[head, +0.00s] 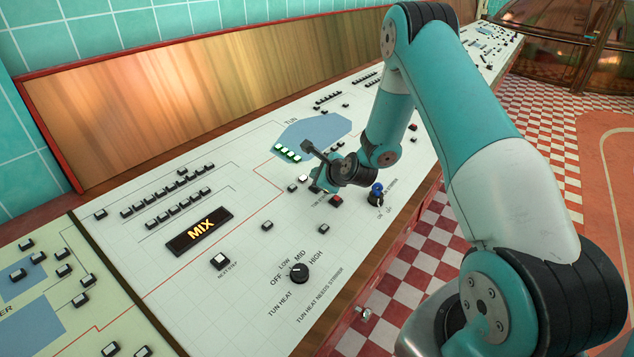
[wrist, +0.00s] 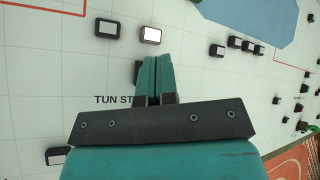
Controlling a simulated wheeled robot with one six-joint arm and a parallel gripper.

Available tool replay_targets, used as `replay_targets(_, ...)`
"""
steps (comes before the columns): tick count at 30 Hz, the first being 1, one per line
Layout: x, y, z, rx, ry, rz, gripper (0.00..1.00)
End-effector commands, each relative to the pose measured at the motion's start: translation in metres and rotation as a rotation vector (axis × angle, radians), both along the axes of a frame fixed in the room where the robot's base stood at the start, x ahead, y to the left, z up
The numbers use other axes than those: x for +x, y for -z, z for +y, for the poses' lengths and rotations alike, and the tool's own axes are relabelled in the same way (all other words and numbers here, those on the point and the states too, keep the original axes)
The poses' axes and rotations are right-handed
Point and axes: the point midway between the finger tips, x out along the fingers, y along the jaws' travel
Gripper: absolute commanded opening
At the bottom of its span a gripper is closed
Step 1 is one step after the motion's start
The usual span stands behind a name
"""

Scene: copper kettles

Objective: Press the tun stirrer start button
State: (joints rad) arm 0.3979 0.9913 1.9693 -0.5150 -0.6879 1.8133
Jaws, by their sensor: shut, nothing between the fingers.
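My gripper (head: 319,185) is shut and empty, low over the white console panel (head: 240,260). In the wrist view its teal fingers (wrist: 157,62) are together and point at the panel, above printed text starting "TUN ST". A dark button (wrist: 137,72) shows partly beside the left finger, the rest hidden. A lit white button (wrist: 150,35) lies just beyond the fingertips, with a dark-framed button (wrist: 107,28) to its left. In the head view the lit button (head: 303,178) is beside the fingers. Whether the fingers touch the panel, and which button is the start button, I cannot tell.
A red button (head: 336,201) and a blue-topped switch (head: 377,190) stand right of my gripper. A black TUN HEAT knob (head: 299,273) and a MIX display (head: 200,231) are nearer. Green-lit buttons (head: 287,153) border the blue tun shape (head: 318,129).

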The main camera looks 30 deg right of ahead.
Motion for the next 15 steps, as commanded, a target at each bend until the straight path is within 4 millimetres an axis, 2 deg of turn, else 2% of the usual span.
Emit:
replay_targets(11,-0.0008,-0.0042,-0.0004,0.001,0.001,0.0,0.0)
replay_targets(15,-0.0019,-0.0131,-0.001,0.0,0.001,-0.001,0.0)
